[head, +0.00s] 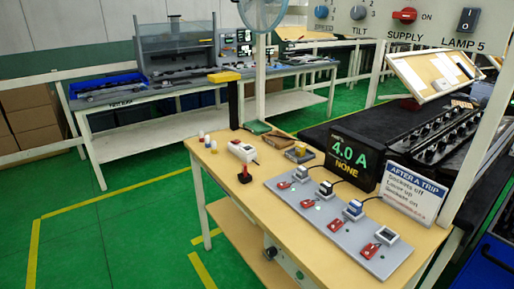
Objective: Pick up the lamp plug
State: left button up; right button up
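A grey socket strip (322,225) lies along the front of the wooden table, with a row of sockets and red switches. Plugs with dark cords sit in the far socket (300,173), the second (326,188) and the third (353,209); the third looks blue and white. The nearest socket (387,235) shows a dark face and no clear cord. I cannot tell which plug is the lamp plug. Neither of my grippers shows in the head view.
A black display (350,157) reading "4.0 A NONE" and an "AFTER A TRIP" sign (415,193) stand behind the strip. A white box (242,151) and a red-and-black item (244,174) lie at the table's left. A control panel (400,25) hangs above. Green floor at left is open.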

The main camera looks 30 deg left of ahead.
aim_at(300, 149)
jog(key=u, duration=0.7)
jog(key=i+j, duration=0.1)
jog(key=j, duration=0.2)
